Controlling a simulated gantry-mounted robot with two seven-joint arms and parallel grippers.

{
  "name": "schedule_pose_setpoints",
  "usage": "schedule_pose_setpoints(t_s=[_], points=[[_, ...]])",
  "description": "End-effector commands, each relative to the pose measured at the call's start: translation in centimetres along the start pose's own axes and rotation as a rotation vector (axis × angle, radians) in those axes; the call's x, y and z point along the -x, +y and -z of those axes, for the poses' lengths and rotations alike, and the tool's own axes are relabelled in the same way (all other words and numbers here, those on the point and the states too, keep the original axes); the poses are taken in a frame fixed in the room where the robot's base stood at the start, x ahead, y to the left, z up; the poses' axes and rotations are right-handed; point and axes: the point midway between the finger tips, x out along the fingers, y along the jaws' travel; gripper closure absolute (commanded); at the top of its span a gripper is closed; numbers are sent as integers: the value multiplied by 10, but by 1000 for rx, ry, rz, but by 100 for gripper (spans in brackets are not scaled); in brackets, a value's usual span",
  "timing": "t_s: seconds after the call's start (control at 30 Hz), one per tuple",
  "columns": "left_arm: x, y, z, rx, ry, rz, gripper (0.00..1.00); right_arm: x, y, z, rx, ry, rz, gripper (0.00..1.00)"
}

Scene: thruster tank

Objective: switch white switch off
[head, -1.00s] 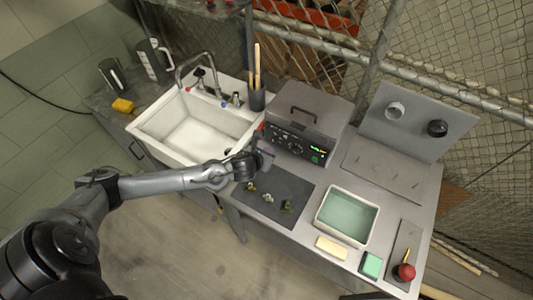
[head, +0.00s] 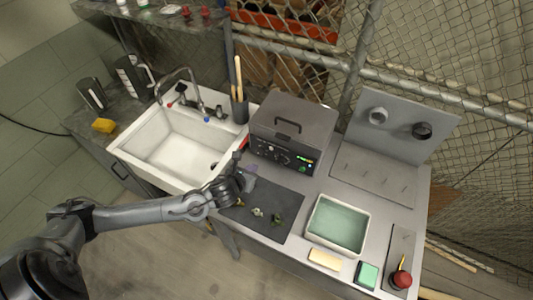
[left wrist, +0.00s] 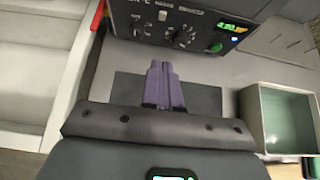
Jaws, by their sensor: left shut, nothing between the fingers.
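The grey box-shaped machine (head: 297,116) stands at the back of the counter, with knobs and a lit green display on its front panel. That panel (left wrist: 175,25) also fills the top of the left wrist view. A small white part (left wrist: 162,15) sits between the dark knobs; I cannot tell if it is the white switch or its position. My left gripper (head: 249,178) is in front of the panel's left end, over the dark mat's back-left corner. Its purple fingers (left wrist: 164,82) are together, empty and apart from the panel. My right gripper is not in view.
The white sink (head: 184,145) is left of the machine. Small parts lie on the dark mat (head: 290,205). A green-bottomed tray (head: 337,225), a sponge and a red-knobbed lever (head: 402,279) are to the right. A wire fence stands behind.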

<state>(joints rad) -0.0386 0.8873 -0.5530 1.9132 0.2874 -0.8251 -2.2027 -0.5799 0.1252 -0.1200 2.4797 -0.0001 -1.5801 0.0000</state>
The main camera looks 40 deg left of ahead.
Motion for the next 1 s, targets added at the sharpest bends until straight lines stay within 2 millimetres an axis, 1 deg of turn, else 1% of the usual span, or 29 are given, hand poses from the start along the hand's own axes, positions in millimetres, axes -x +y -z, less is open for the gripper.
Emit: schedule_pose_setpoints(t_s=[0.03,0.1,0.43,0.57,0.67,0.77,1.0], points=[[1,1,5,1,-3,-2,100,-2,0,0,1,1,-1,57],[2,2,5,0,-8,-5,100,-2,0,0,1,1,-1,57],[3,2,4,0,-11,-6,100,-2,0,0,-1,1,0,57],[-2,2,4,1,-12,-5,100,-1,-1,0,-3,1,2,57],[-10,2,3,2,-12,-6,100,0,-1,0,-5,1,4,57],[-24,2,3,4,-11,-6,100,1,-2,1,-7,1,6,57],[-65,2,3,4,-10,-7,100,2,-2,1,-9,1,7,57]])
